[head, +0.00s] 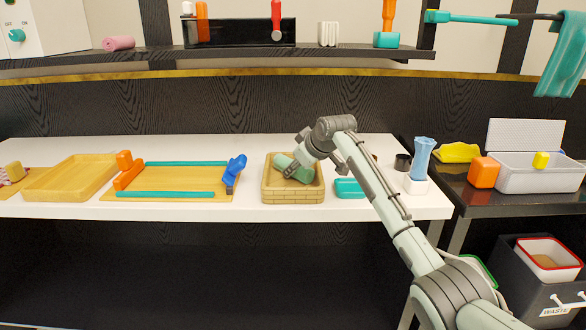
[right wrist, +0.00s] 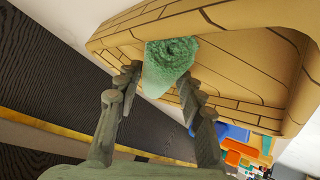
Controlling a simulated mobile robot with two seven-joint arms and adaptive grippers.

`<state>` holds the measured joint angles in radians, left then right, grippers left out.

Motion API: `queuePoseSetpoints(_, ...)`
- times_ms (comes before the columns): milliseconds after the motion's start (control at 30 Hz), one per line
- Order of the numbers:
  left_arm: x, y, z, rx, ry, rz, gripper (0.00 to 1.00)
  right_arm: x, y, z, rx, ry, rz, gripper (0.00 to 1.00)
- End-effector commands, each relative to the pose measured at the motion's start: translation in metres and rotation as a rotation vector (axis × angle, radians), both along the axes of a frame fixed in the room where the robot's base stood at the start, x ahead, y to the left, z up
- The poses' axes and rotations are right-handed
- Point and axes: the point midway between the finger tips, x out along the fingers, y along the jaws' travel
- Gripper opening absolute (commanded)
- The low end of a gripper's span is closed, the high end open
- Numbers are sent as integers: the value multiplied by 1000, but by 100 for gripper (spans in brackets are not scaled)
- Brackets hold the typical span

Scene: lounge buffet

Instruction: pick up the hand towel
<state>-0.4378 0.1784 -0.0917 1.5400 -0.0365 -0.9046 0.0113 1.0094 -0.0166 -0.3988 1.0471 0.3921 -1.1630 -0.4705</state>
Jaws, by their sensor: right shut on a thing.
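The hand towel is a rolled green cloth (head: 297,173) in a tan basket with a brick-like pattern (head: 292,197) on the white counter. My right gripper (head: 299,160) reaches down into the basket from above and covers part of the towel. In the right wrist view the towel's coiled end (right wrist: 172,58) lies between the two fingers (right wrist: 158,84), which are shut on it. The basket wall (right wrist: 255,112) is close around it. I cannot tell whether the towel is clear of the basket floor. My left gripper is not in view.
Left on the counter are a wooden tray (head: 35,185) and a board with teal bars (head: 170,194). Right of the basket are a teal object (head: 349,188) and a blue vase-like item (head: 422,158). A shelf (head: 330,52) runs above. Bare counter lies before the basket.

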Motion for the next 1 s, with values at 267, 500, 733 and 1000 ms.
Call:
queuePoseSetpoints(267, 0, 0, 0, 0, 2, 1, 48, 0, 0, 6, 0, -1, 0, 10)
queuePoseSetpoints(500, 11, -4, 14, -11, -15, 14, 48, -1, 4, 46, 1, -5, 3, 10)
queuePoseSetpoints(733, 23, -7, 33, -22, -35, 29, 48, -29, 51, 75, 0, -4, 6, 10)
queuePoseSetpoints(1000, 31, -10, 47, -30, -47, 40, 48, -52, 90, 103, 0, -2, 2, 10)
